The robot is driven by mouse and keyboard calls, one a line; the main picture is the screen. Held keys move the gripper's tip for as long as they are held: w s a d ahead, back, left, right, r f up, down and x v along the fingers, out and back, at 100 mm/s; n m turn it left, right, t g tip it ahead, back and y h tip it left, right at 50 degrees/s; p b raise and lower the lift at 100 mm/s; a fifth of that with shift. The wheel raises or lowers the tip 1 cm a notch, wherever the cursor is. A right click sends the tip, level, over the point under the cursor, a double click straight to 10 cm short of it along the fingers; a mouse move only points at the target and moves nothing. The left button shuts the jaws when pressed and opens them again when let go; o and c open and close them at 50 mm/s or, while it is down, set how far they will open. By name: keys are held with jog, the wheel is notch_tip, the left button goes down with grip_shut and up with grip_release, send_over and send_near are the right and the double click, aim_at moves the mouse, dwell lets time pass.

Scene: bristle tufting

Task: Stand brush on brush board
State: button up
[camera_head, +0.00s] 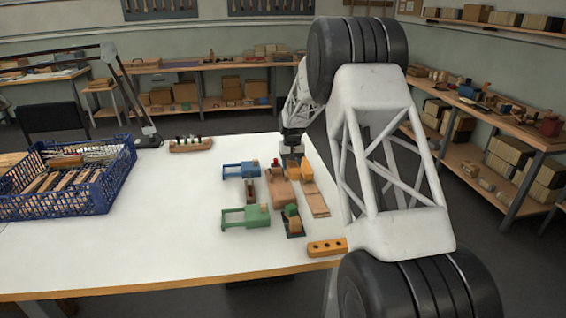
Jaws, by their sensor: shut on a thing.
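My gripper (291,160) points down among the fixtures at the right of the white table, partly behind my own arm. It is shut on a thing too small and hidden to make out. It is just behind a brown wooden block (283,192) and left of an orange block (305,170). A small red piece (276,162) shows beside it. A wooden board (191,148) with several small upright pieces stands at the back of the table. An orange-brown board with dark holes (327,247) lies at the front edge. I cannot tell which is the brush board.
A blue fixture (241,170) and a green fixture (244,216) stand left of the blocks. A small green-topped piece (292,220) stands in front. A blue crate (120,182) of wooden parts is at the left, near a dark lamp arm (122,90). The table's middle is clear.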

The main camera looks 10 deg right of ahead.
jog(key=s+d, duration=0.7)
jog(key=d, duration=0.2)
jog(key=shift+s+f, duration=0.3)
jog(key=shift+f, duration=0.15)
jog(key=shift+d+f, duration=0.1)
jog(key=shift+f, duration=0.1)
jog(key=shift+f, duration=2.75)
jog(key=shift+f, duration=1.5)
jog(key=o, duration=1.1)
jog(key=shift+o, duration=0.4)
jog(key=o, duration=0.3)
